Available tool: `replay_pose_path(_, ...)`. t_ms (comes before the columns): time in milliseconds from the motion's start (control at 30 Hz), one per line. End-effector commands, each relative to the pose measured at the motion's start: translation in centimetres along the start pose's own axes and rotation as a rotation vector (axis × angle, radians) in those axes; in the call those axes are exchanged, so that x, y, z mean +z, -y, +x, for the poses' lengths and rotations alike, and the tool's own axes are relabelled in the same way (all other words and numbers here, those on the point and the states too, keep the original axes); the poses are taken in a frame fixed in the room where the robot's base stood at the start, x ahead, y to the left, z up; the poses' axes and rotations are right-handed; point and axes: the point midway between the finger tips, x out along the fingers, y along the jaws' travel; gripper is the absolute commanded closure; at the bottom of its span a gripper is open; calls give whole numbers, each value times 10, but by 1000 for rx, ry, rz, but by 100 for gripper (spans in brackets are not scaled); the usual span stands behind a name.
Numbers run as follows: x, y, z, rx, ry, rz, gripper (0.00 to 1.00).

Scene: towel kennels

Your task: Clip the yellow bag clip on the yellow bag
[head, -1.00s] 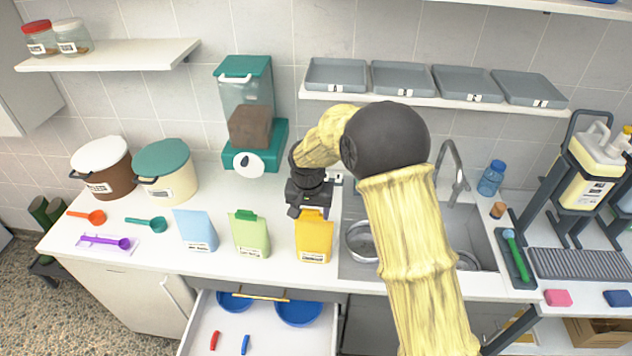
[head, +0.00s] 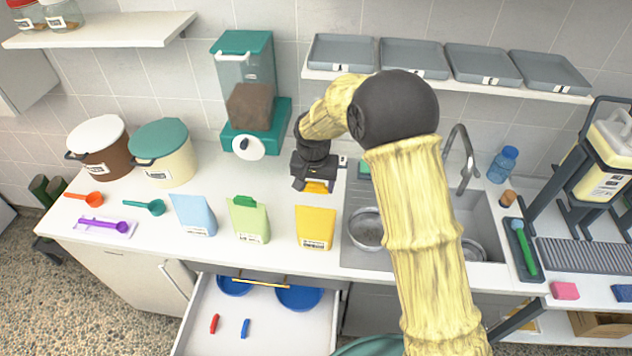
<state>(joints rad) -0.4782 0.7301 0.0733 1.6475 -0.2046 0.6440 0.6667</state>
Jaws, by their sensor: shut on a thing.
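The yellow bag (head: 316,231) stands upright on the counter, with a white label near its base and no clip on its top edge. My gripper (head: 314,187) is shut on the yellow bag clip (head: 317,187), which shows as a small yellow piece below the dark jaws. In the picture the clip is just above the bag's top edge, with a strip of white counter between them, so they look apart. The jaws hide part of the clip.
A green bag (head: 248,222) with a green clip on top and a blue bag (head: 193,215) stand to the left. Below is an open drawer (head: 205,318) with red and blue clips and blue bowls. The sink (head: 476,214) is to the right.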

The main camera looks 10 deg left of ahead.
Motion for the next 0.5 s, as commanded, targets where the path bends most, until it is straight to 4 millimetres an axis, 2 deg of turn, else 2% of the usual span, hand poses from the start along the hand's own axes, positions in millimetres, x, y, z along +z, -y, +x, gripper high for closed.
replay_pose_path(500,6,-2,43,1,1,2,58)
